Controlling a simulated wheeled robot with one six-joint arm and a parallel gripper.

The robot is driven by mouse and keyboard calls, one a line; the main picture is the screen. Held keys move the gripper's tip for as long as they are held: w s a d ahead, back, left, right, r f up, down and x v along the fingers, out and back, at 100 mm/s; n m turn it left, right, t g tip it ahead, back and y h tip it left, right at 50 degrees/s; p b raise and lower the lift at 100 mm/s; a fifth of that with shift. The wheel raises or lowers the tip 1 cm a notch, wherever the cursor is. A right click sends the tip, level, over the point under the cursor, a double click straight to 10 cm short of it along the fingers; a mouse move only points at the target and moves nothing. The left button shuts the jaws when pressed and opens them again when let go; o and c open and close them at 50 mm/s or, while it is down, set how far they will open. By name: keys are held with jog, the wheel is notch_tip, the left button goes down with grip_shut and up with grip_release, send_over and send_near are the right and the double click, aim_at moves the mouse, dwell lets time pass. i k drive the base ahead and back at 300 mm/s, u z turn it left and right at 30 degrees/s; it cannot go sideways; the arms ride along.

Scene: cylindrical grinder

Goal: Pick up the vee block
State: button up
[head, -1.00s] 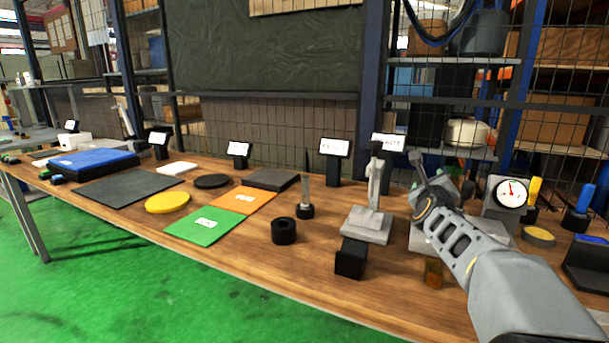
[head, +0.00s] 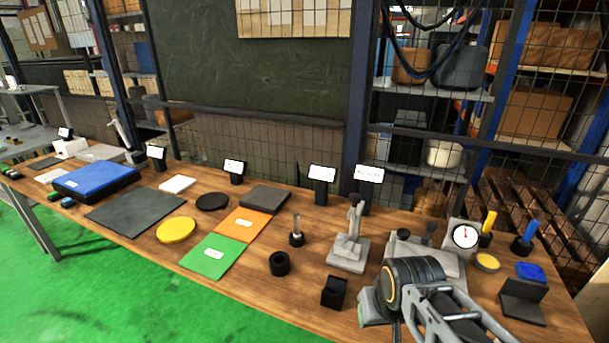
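A small black block (head: 334,291) with what looks like a notched top stands near the table's front edge in the head view. It is probably the vee block, but I cannot be sure at this size. My gripper (head: 375,306) is just right of it, low over the front of the table.
Behind are a grey stand (head: 348,245), a grey fixture (head: 425,250) and a dial gauge (head: 465,236). A black ring (head: 279,263) is to the left, with green (head: 211,257) and orange mats beyond. A black angled block (head: 523,302) is at right.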

aim_at(332, 296)
jog(key=z, duration=0.1)
jog(key=k, duration=1)
jog(key=u, duration=0.8)
jog(key=i, duration=0.95)
jog(key=z, duration=0.55)
